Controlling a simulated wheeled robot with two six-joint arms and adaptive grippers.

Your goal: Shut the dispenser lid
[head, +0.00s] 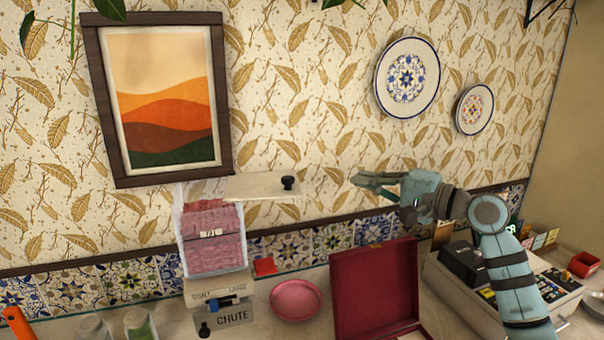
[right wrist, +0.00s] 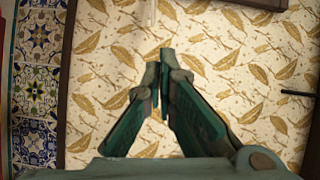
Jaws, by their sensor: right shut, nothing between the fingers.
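The dispenser (head: 212,261) stands by the wall, a clear box holding pink packets above a base labelled CHUTE. Its pale flat lid (head: 255,187) extends to the right from the top of the box, off the opening, with a black knob (head: 288,183) near its right end. My right gripper (head: 363,183) is shut and empty, to the right of the knob and apart from it in the picture. In the right wrist view its closed fingers (right wrist: 160,85) show against the wallpaper. My left gripper is not in view.
A pink plate (head: 296,300) and an upright dark red case lid (head: 375,290) stand below and right of the dispenser. Glass jars (head: 138,323) are at the left. The air between knob and gripper looks clear.

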